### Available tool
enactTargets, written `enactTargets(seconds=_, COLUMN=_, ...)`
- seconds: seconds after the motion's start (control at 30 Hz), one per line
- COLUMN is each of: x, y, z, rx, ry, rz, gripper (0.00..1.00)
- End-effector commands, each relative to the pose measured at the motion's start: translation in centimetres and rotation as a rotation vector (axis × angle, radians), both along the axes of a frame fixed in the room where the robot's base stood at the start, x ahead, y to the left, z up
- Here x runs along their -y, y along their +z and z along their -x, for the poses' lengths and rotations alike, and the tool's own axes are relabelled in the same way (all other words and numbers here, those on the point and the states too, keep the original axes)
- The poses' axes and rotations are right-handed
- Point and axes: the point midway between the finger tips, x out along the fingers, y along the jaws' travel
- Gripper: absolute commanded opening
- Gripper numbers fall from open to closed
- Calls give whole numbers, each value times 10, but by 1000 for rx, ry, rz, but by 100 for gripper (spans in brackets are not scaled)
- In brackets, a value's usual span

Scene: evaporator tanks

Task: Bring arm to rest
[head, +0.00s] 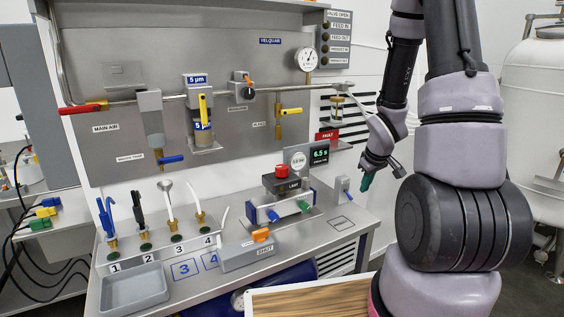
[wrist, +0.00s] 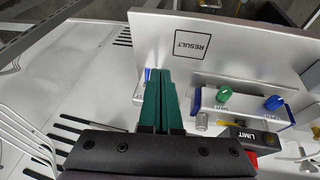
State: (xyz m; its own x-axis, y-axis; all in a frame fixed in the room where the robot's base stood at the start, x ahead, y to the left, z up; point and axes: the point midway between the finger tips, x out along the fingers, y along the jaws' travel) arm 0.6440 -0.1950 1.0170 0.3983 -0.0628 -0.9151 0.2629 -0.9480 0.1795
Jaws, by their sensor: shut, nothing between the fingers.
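My arm stands at the right of the head view, with its forearm folded downward. My gripper (head: 367,181) points down near the right end of the grey workbench (head: 345,245), and it looks to be above the surface, apart from the objects there. Its green fingers (wrist: 160,102) lie together in the wrist view, shut with nothing between them. What lies directly under the fingertips is hidden.
A test unit with a red knob (head: 282,171) and a 6.5 s display (head: 319,154) stands left of my gripper. A panel with valves (head: 203,108) and a gauge (head: 306,59) rises behind. Numbered fittings (head: 145,236) and a grey tray (head: 134,289) are at left. A white tank (head: 535,85) stands right.

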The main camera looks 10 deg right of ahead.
Motion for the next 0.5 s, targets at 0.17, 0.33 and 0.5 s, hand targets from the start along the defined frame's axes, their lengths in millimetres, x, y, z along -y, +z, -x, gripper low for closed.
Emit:
enactTargets(seconds=0.17, x=-5, y=47, z=-1, rx=37, ry=-77, rz=-5, gripper=0)
enactTargets(seconds=0.33, x=-20, y=118, z=12, rx=87, ry=-215, rz=-52, gripper=0)
enactTargets(seconds=0.5, x=-45, y=183, z=40, rx=132, ry=-338, rz=-144, gripper=0)
